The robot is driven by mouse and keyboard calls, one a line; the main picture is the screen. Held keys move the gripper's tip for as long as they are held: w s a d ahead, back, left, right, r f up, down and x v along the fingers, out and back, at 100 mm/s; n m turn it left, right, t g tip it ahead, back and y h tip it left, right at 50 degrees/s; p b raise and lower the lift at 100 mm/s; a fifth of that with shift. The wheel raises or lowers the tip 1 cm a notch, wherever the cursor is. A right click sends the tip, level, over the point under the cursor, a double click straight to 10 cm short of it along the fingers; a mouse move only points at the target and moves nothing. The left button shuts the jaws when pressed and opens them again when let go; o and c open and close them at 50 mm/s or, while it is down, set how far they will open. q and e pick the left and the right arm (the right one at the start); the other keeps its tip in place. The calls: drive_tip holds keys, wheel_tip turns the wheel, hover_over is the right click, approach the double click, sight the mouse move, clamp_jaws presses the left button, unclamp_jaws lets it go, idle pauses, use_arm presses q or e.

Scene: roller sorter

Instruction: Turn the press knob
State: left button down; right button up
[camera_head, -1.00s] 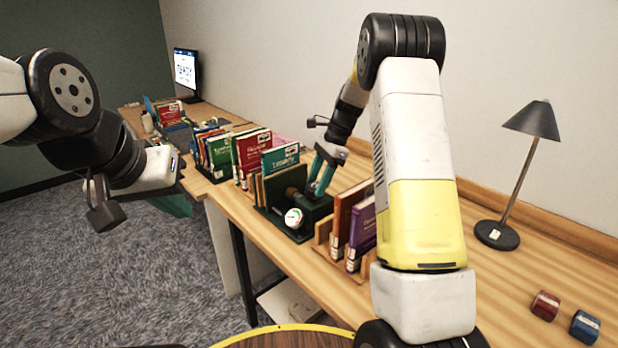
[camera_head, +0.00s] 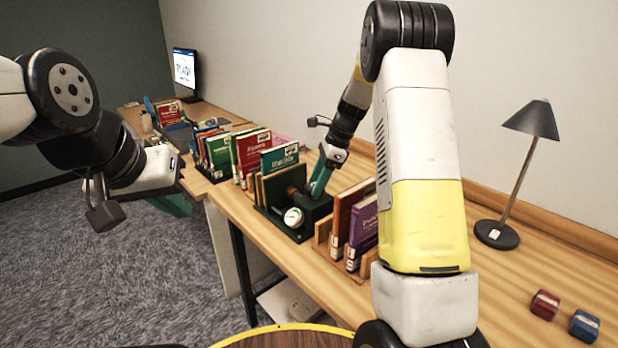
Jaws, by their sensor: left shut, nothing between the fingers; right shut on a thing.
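The press (camera_head: 300,234) is a dark green device on the wooden desk, between two groups of books. It has a white round dial (camera_head: 293,217) on its front and a brownish round part (camera_head: 292,191) on top; I cannot tell which part is the knob. My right gripper (camera_head: 317,188), with teal fingers, points down at the top of the press and is shut on a part there, which the fingers hide. My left gripper (camera_head: 178,204) is shut and empty, out to the left above the carpet, partly hidden behind its wrist.
Books (camera_head: 245,157) stand left of the press, and more books (camera_head: 363,232) in a wooden holder stand close on its right. A lamp (camera_head: 496,234), a red block (camera_head: 545,305) and a blue block (camera_head: 585,326) are on the right.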

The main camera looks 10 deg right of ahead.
drive_tip(key=o, duration=1.4)
drive_tip(key=shift+c, duration=0.2)
drive_tip(key=v, duration=0.7)
drive_tip(key=shift+d+r, duration=0.2)
drive_tip(key=shift+r, duration=0.15)
